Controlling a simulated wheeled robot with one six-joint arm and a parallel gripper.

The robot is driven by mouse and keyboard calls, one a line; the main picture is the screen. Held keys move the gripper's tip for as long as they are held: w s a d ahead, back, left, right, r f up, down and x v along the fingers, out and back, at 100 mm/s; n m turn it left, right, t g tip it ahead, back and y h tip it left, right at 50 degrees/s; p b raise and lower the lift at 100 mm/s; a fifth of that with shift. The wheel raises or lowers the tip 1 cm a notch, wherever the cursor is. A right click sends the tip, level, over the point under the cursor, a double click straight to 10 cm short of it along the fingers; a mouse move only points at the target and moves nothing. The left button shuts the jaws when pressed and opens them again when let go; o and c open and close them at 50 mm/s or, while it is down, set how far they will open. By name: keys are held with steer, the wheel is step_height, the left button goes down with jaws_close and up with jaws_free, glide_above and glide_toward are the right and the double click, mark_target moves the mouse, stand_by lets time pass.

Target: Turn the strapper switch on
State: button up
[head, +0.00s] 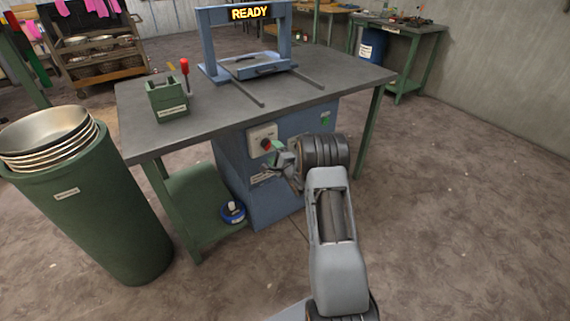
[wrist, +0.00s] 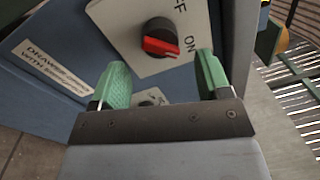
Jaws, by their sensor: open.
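The strapper switch is a black rotary knob with a red grip (wrist: 160,42) on a pale plate (wrist: 125,30) marked ON at the right and OFF, partly cut off, above it. The red bar lies nearly across the wrist picture, with its right end a little below the ON mark. In the head view the switch plate (head: 256,136) is on the blue strapper cabinet under the table. My gripper (wrist: 162,60) is open, with green fingers apart on either side below the knob. Nothing is between them in its grip; it shows close to the plate in the head view (head: 279,153).
The strapper frame (head: 204,45) on the grey table (head: 205,140) has a lit READY sign (head: 250,12). A green bin (head: 95,215) with stacked bowls is at left. Floor at right is clear.

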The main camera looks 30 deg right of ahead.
steer(key=s+d+p, duration=0.1)
steer(key=s, duration=0.8)
steer(key=shift+s+f, duration=0.3)
steer(key=shift+f, duration=0.05)
